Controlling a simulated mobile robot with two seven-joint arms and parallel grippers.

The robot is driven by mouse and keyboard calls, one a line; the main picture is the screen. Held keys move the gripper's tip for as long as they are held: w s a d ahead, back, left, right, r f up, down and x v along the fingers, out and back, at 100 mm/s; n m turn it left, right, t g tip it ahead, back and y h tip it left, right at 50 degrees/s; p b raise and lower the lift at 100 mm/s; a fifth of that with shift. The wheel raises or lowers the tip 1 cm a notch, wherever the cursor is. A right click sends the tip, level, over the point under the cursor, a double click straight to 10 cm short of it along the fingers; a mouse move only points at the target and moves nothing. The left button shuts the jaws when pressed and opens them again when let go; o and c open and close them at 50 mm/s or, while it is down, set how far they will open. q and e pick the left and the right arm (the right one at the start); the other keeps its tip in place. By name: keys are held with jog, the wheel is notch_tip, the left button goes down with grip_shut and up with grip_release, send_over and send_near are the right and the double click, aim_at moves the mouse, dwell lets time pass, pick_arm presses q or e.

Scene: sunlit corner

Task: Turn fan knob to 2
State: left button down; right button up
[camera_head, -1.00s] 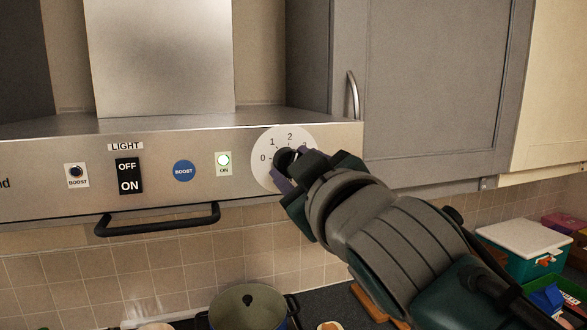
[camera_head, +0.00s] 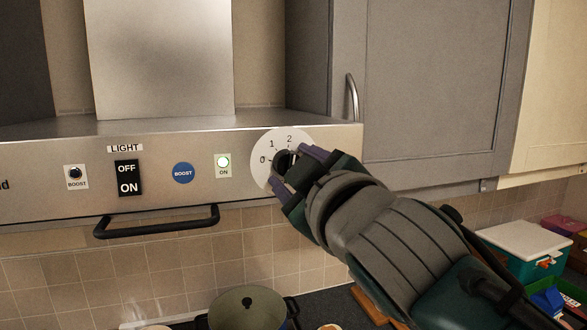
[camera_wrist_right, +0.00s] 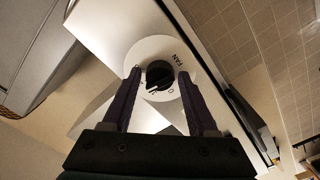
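The fan knob (camera_head: 284,160) is a black round knob on a white dial (camera_head: 263,147) at the right end of the hood front. The numbers 0, 1 and 2 show on the dial; my gripper covers the lower right part. My right gripper (camera_head: 296,170) is at the knob, with its purple fingers spread on either side. In the right wrist view the knob (camera_wrist_right: 159,75) lies between the fingertips (camera_wrist_right: 159,76), with small gaps beside it. I cannot tell for sure which number the knob points to. My left gripper is in neither view.
A black handle bar (camera_head: 160,222) hangs below. A grey cupboard (camera_head: 430,90) is to the right. A lidded pot (camera_head: 248,308) stands below.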

jog(key=shift+o, duration=1.1)
jog(key=b+v, duration=0.3)
jog(key=v, duration=0.7)
jog(key=s+d+f+m+g+h+p, duration=0.4)
jog(key=s+d+f+m+g+p, duration=0.15)
jog(key=s+d+f, duration=0.2)
jog(key=s+d+f+m+g+p, duration=0.1)
jog(key=s+d+f+m+g, duration=0.1)
jog(key=s, duration=0.6)
jog(key=s+d+f+m+g+h+p, duration=0.1)
jog(key=s+d+f+m+g+p, duration=0.1)
jog(key=s+d+g, duration=0.3)
jog(key=s+f+m+g, duration=0.1)
jog(key=s, duration=0.3)
jog(key=shift+s+d+f, duration=0.15)
jog(key=shift+s+f, duration=0.05)
jog(key=shift+f, duration=0.05)
